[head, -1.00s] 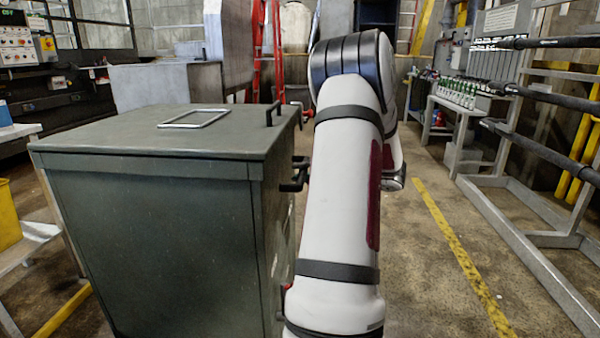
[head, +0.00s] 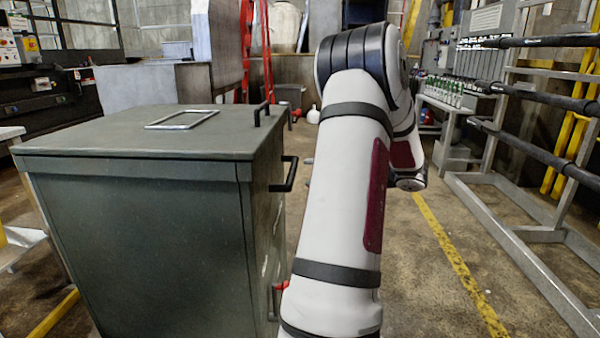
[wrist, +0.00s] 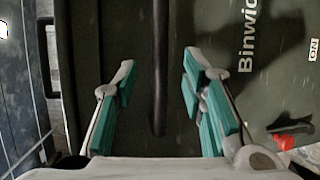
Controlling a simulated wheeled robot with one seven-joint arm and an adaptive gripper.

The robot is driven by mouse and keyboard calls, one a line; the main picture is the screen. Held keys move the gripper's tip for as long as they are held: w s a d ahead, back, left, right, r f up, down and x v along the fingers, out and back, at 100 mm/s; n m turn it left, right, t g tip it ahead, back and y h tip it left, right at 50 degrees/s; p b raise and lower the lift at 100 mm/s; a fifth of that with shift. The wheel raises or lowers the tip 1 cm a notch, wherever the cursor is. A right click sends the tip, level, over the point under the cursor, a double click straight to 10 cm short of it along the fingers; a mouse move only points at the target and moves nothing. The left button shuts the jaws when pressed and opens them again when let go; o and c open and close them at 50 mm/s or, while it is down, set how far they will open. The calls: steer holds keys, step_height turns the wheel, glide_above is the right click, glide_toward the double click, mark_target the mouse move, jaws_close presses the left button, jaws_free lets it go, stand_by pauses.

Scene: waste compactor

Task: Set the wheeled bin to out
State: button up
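A grey-green metal box (head: 140,235), which looks like the compactor with its bin, stands at left in the head view. A black handle (head: 285,175) sticks out from its right side, and another (head: 261,113) stands on its lid. A black bar handle (wrist: 160,70) runs between the teal fingers of my gripper (wrist: 160,95). The gripper is open, with a gap on each side of the bar. In the head view my gripper is hidden behind my arm and the box.
A rack with black rails (head: 535,95) stands along the right, beside a yellow floor line (head: 450,255). A bench with green bottles (head: 445,105) is behind it. Floor is clear between the line and my arm. A red part (wrist: 288,138) sits on the panel.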

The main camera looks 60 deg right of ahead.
steer(key=shift+s+a+r, duration=0.1)
steer(key=shift+s+r, duration=0.1)
steer(key=shift+s, duration=0.95)
steer(key=shift+s+r, duration=0.15)
steer(key=shift+s, duration=1)
